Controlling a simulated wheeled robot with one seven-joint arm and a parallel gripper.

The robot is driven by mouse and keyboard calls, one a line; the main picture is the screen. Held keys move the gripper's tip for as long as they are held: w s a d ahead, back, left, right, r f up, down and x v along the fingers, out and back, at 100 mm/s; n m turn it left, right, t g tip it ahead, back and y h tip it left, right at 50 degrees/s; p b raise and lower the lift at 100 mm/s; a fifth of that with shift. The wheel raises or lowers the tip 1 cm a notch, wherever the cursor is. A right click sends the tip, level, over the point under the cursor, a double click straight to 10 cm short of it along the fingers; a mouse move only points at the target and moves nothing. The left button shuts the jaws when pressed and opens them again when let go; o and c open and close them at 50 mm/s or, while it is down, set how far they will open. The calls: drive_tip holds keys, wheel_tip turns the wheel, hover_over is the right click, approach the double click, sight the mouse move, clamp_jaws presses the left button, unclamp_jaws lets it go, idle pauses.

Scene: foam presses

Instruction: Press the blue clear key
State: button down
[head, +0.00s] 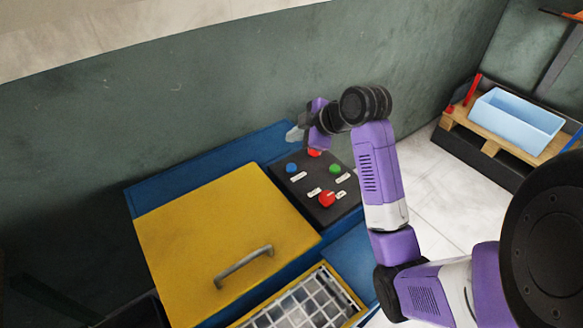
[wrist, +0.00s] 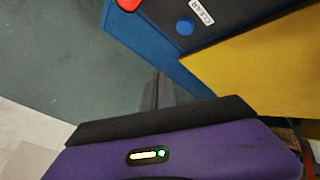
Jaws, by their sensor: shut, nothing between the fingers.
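The blue clear key (head: 292,167) is a round button on the dark panel (head: 318,206) of the blue and yellow press. In the wrist view the blue key (wrist: 185,26) shows near the top, beside a white label reading CLEAR (wrist: 201,11). My gripper (head: 294,133) is beyond the panel's far edge in the head view, apart from the key. In the wrist view its fingers (wrist: 158,80) are together and empty, short of the press's blue edge.
The yellow lid (head: 215,228) has a grey handle (head: 243,267). The green wall (head: 185,110) is behind. A light blue bin (head: 517,121) is at right.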

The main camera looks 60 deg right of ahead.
sight(294, 168)
drive_tip(key=shift+f+b, duration=2.85)
drive_tip(key=shift+f, duration=1.15)
drive_tip(key=shift+f, duration=0.1)
drive_tip(key=shift+f+b, duration=0.3)
drive_tip(key=shift+f+b, duration=0.35)
drive_tip(key=shift+f, duration=0.15)
drive_tip(key=shift+r, duration=0.1)
drive_tip(key=shift+r+p, duration=0.75)
drive_tip(key=shift+r, duration=0.1)
drive_tip(key=shift+r, duration=0.1)
drive_tip(key=shift+r+p, duration=2.05)
drive_tip(key=shift+r, duration=0.35)
